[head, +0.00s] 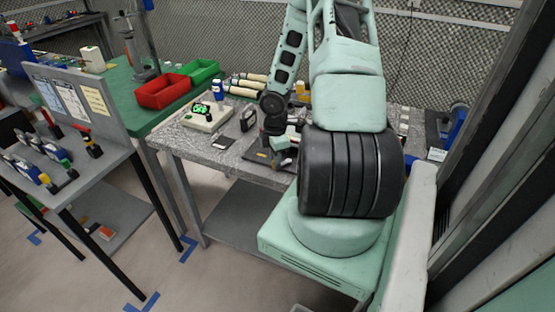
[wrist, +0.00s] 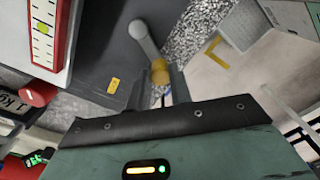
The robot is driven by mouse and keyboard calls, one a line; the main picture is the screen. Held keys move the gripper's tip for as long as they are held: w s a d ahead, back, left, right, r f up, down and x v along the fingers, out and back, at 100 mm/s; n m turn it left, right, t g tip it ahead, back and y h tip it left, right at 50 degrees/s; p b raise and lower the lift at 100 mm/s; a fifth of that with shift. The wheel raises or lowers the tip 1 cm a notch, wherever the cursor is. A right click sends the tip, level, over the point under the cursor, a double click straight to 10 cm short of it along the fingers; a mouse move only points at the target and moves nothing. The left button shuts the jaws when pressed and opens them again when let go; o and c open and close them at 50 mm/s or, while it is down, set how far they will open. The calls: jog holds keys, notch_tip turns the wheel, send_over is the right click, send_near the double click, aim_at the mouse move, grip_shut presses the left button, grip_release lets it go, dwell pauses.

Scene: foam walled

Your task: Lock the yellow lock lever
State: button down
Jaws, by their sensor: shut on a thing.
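The fingertips partly hide the knob's near side. In the head view my gripper (head: 279,146) is low over the worktable, and I cannot make out the lever there.
The grey speckled worktable (head: 190,143) also holds a white box with a green display (head: 206,117). Red (head: 163,92) and green (head: 198,71) bins stand on the green bench behind. In the wrist view a red-framed scale (wrist: 45,30) is close on the left.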

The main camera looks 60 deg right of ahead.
jog(key=m, duration=0.1)
jog(key=w+m, duration=0.1)
jog(key=shift+w+d+r+m+p, duration=0.1)
jog(key=shift+d+m+p, duration=0.25)
jog(key=shift+d+m, duration=0.05)
jog(key=m, duration=0.1)
jog(key=d+m, duration=0.1)
jog(key=shift+w+m+p, duration=0.35)
jog(key=shift+w+m, duration=0.05)
jog(key=m, duration=0.1)
jog(key=d+m, duration=0.1)
jog(key=m, duration=0.1)
jog(key=shift+w+d+p, duration=0.1)
jog(key=shift+w+p, duration=0.2)
jog(key=shift+w, duration=0.05)
jog(key=shift+w+d+m, duration=0.1)
jog(key=shift+d+m, duration=0.25)
jog(key=shift+m, duration=0.45)
jog(key=shift+w+d+m, duration=0.1)
jog(key=shift+d+m, duration=0.2)
jog(key=shift+m, duration=0.5)
jog(key=c, duration=1.3)
grip_release()
jog(key=shift+o, duration=0.2)
notch_tip(320, 180, up, 17)
jog(key=b, duration=0.2)
